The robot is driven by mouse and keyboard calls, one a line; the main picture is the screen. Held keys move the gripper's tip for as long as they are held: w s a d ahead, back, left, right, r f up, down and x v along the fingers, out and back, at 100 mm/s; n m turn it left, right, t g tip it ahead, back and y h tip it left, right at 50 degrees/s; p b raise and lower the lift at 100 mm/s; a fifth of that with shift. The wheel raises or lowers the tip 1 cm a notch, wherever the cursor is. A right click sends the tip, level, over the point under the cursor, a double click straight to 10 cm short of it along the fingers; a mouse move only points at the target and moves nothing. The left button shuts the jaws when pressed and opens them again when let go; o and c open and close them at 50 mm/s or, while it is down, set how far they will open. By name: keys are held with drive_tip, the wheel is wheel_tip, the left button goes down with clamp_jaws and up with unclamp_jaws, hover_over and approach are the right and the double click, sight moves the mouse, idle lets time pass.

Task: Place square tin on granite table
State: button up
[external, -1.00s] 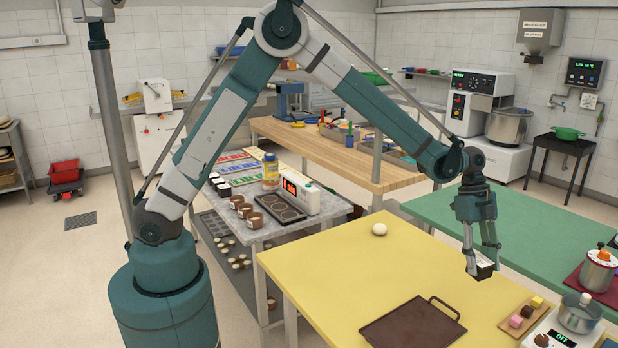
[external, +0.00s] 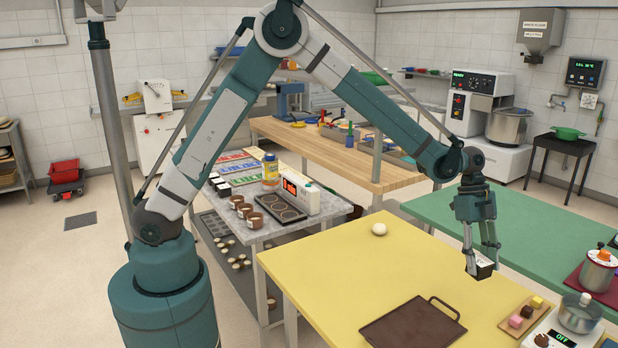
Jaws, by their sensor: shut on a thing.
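My gripper (external: 481,268) is shut on a small dark square tin (external: 484,271) with a pale top. It holds the tin above the far right part of the yellow table (external: 330,265). The fingers hide part of the tin. The granite table (external: 268,232), a grey speckled top, stands to the left of the yellow table, well away from my gripper.
On the yellow table are a white dough ball (external: 379,229), a brown tray with a handle (external: 398,333), a board with small cakes (external: 510,325) and a scale with a pot (external: 580,314). A wooden table (external: 300,141) and a green table (external: 530,225) stand behind.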

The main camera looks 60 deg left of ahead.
drive_tip(key=w+a+n+t, duration=0.1)
drive_tip(key=w+a+n, duration=0.3)
drive_tip(key=a, duration=0.8)
drive_tip(key=w+a+f+n+t, duration=0.15)
drive_tip(key=w+a, duration=0.45)
drive_tip(key=a, duration=0.6)
drive_tip(key=w+a+r+n+t, duration=0.1)
drive_tip(key=w+a+n, duration=0.35)
drive_tip(key=a, duration=0.85)
drive_tip(key=a+n+t+y, duration=0.3)
drive_tip(key=a+n, duration=0.6)
drive_tip(key=a, duration=3.1)
drive_tip(key=s+a+n+g+y, duration=0.1)
drive_tip(key=s+a+n, duration=0.35)
drive_tip(key=a, duration=0.75)
drive_tip(key=s+a+n+g+y, duration=0.1)
drive_tip(key=s+a+n+y, duration=0.1)
drive_tip(key=s+a, duration=0.85)
drive_tip(key=s+a+n+y, duration=0.1)
drive_tip(key=s+a+n, duration=0.25)
drive_tip(key=a, duration=1.05)
drive_tip(key=s+a+n+g+y, duration=0.1)
drive_tip(key=s+a+n, duration=0.3)
drive_tip(key=s+a, duration=0.9)
drive_tip(key=s+a+n+g, duration=0.2)
drive_tip(key=s+a+n, duration=0.3)
drive_tip(key=s+a, duration=0.9)
drive_tip(key=s, duration=0.5)
drive_tip(key=shift+s+r+y, duration=0.4)
